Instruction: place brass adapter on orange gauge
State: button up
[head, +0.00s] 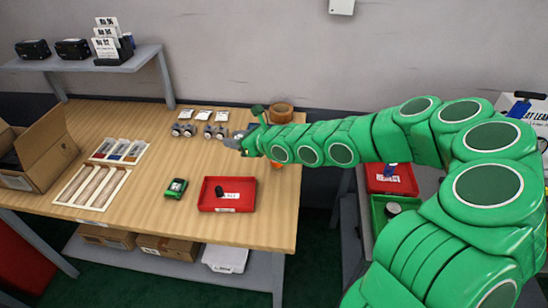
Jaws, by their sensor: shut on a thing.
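My green arm reaches across the table from the right. My gripper (238,141) is at the back right of the table, beside the right end of a row of small grey fittings. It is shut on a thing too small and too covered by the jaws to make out. I cannot pick out the brass adapter anywhere else in view. A small orange part (277,165) shows just below my forearm. It may be the orange gauge, but my arm hides most of it.
A brown round pot (281,112) stands behind my wrist. Several grey fittings (190,131) sit by white cards. A green device (176,188) and a red tray (247,205) holding a black piece are nearer the front. A cardboard box (50,148) is at left.

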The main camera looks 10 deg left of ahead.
jog(key=s+d+r+m+t+h, duration=0.1)
jog(key=s+d+r+m+t, duration=0.15)
jog(key=d, duration=1.05)
jog(key=shift+g+h, duration=0.25)
jog(key=shift+h, duration=0.05)
jog(key=shift+w+a+f, duration=0.45)
jog(key=shift+w+f, duration=1.35)
jog(key=shift+w, duration=0.3)
jog(key=shift+w+a+f, duration=0.5)
jog(key=shift+w+f, duration=1.3)
jog(key=shift+w, duration=0.35)
jog(key=shift+w+a+f, duration=0.45)
jog(key=shift+w+f, duration=1.35)
jog(key=shift+w, duration=0.3)
jog(key=shift+f, duration=1.55)
jog(key=shift+f, duration=0.1)
jog(key=o, duration=1.1)
jog(key=shift+c, duration=0.2)
